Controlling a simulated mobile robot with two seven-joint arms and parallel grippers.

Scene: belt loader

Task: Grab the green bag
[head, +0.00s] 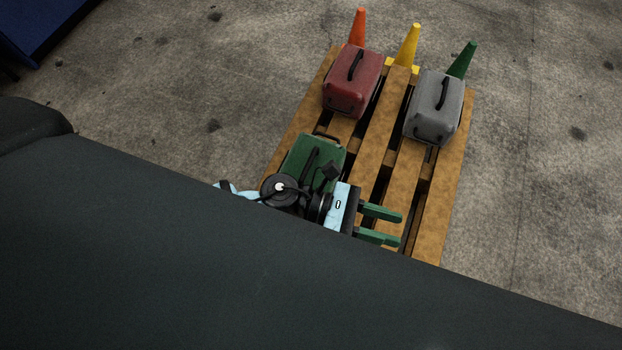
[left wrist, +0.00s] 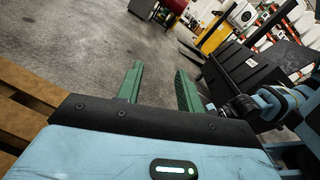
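The green bag (head: 301,157) lies on the wooden pallet (head: 455,180) at its near left part in the head view. It has a dark handle, and my left wrist and arm cover its lower part. My left gripper (head: 396,226) is just right of and below the bag, over the pallet slats. Its two green fingers are apart, with nothing between them, and point right, away from the bag. They also show apart and empty in the left wrist view (left wrist: 158,82). The bag is not visible in the left wrist view. My right gripper is in neither view.
A red suitcase (head: 353,84) and a grey suitcase (head: 434,108) stand farther back on the pallet. Orange (head: 358,28), yellow (head: 407,47) and green (head: 462,61) cones are at its far end. A blue panel (head: 38,28) is top left. Concrete floor right of the pallet is clear.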

